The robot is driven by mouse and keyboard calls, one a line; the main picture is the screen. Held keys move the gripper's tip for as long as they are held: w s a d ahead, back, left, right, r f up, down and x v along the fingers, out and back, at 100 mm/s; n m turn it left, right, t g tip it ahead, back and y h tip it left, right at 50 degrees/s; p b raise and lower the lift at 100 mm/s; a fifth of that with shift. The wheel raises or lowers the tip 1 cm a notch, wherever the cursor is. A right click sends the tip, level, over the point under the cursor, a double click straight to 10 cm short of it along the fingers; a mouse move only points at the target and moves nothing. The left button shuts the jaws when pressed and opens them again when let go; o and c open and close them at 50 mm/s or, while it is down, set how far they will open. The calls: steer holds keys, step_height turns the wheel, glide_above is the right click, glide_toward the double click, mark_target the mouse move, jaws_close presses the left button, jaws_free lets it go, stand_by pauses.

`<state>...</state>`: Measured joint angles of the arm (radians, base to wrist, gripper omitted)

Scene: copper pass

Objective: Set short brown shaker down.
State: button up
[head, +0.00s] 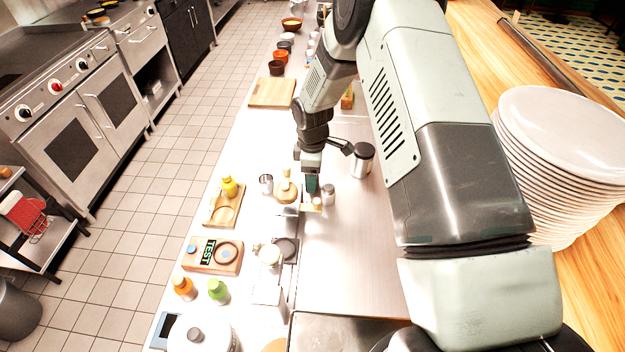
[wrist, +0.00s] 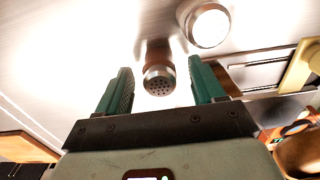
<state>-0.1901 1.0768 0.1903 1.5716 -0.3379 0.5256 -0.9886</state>
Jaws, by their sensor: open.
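The short brown shaker (wrist: 158,77) shows in the wrist view with a perforated metal top and a brownish body. It is between my gripper's two green fingers, with a visible gap on each side. It appears to stand on the steel counter, though its base is hard to make out. My gripper (wrist: 161,88) is open around it. In the head view my gripper (head: 312,187) is low over the counter, and I cannot clearly pick out the brown shaker there.
A second shaker with a pale round top (wrist: 208,25) stands close by, beyond the right finger. In the head view a wooden tray (head: 212,219), a TEST box (head: 198,261) and a dark-lidded canister (head: 362,162) stand around. Steel counter (head: 345,255) is clear in front right.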

steer(key=shift+f, duration=0.85)
steer(key=shift+c, duration=0.3)
steer(key=c, duration=1.1)
